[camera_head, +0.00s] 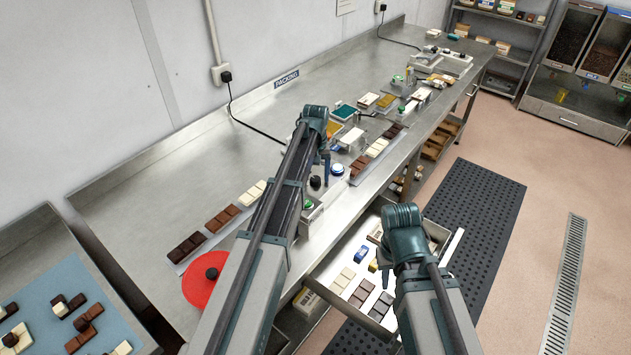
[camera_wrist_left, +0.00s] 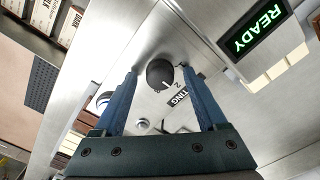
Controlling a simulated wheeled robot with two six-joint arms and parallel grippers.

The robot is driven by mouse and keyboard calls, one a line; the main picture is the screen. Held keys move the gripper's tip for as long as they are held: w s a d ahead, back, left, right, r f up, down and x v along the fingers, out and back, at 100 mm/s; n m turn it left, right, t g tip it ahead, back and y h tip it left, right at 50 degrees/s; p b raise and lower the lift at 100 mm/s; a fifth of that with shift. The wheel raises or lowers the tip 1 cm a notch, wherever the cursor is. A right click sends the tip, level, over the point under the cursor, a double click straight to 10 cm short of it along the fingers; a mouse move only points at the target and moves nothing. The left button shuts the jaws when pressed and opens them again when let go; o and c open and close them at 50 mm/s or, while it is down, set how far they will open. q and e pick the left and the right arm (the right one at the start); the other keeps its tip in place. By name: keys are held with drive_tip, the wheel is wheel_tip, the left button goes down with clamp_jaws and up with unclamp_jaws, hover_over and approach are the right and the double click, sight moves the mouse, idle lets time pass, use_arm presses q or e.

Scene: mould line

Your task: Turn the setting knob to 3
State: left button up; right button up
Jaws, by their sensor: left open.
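The black round setting knob (camera_wrist_left: 160,74) sits on a metal panel in the left wrist view. It has a pale pointer mark towards its lower edge, and a "2" is printed beside it. I cannot tell which number the mark meets. A label ending in "TING" is partly hidden by a finger. My left gripper (camera_wrist_left: 160,69) is open, with one blue finger on each side of the knob; I cannot tell whether they touch it. In the head view my left gripper (camera_head: 321,168) points down over the bench. My right gripper (camera_head: 386,262) is low over the open drawer, its jaws unclear.
A lit READY display (camera_wrist_left: 253,33) is near the knob. Chocolate bars, trays and small devices line the steel bench (camera_head: 240,145). A red disc (camera_head: 200,285) lies left of my left arm. An open drawer (camera_head: 325,268) holds bars and boxes. Bare bench lies along the wall.

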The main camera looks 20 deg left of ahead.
use_arm(q)
clamp_jaws()
idle(0.4)
drive_tip(key=shift+m, duration=0.4)
drive_tip(key=m, duration=0.5)
drive_tip(key=shift+m, duration=0.3)
drive_tip(key=m, duration=0.5)
drive_tip(key=shift+m, duration=0.4)
